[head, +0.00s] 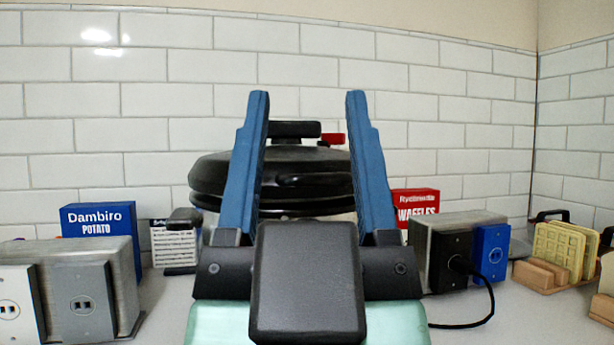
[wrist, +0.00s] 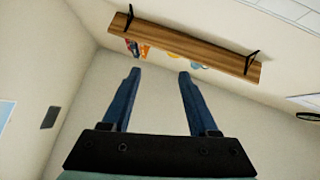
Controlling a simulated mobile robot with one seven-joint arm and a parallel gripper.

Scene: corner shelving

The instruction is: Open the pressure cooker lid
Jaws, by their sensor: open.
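The pressure cooker (head: 205,222) stands on the counter against the tiled wall, partly hidden behind my gripper in the head view. Its black lid (head: 215,172) sits on the pot, with a black handle (head: 293,130) on top and a small red part (head: 333,139) beside it. A black side handle (head: 184,219) sticks out at the left. My gripper (head: 308,95) is open and empty, its two blue fingers pointing up in front of the cooker.
Metal outlet boxes (head: 115,262) and (head: 455,222) flank the cooker, the right one with a black cord (head: 488,310). A Dambiro potato box (head: 100,228) and a red waffles box (head: 415,203) stand behind. A waffle rack (head: 560,250) is far right. The wrist view shows a wooden shelf (wrist: 190,50).

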